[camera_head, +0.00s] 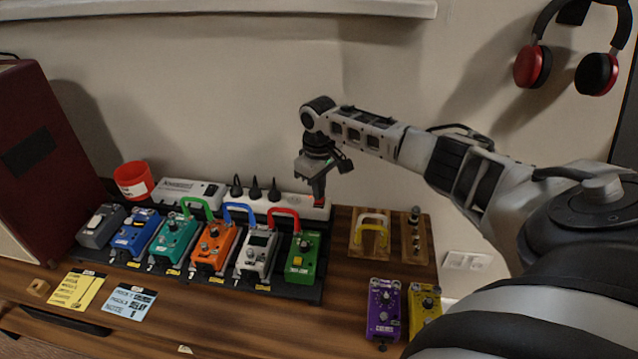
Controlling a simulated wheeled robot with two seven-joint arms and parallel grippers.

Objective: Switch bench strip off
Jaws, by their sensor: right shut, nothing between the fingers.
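The bench strip (262,198) is a long white power strip behind the row of pedals, with several black plugs standing in it. A red piece, which looks like its switch, shows at its right end. My right gripper (319,202) points down at that end, shut and empty, with its fingertips at or just above the red piece. I cannot tell whether they touch, and the fingers partly hide the switch, so its position is unclear. My left gripper is out of view.
Several pedals stand on a black board (310,292) in front of the strip, joined by coloured patch cables. A red cup (133,181) is at the left. A wooden block with cables (370,233) and purple (383,311) and yellow pedals are at the right. Headphones hang above.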

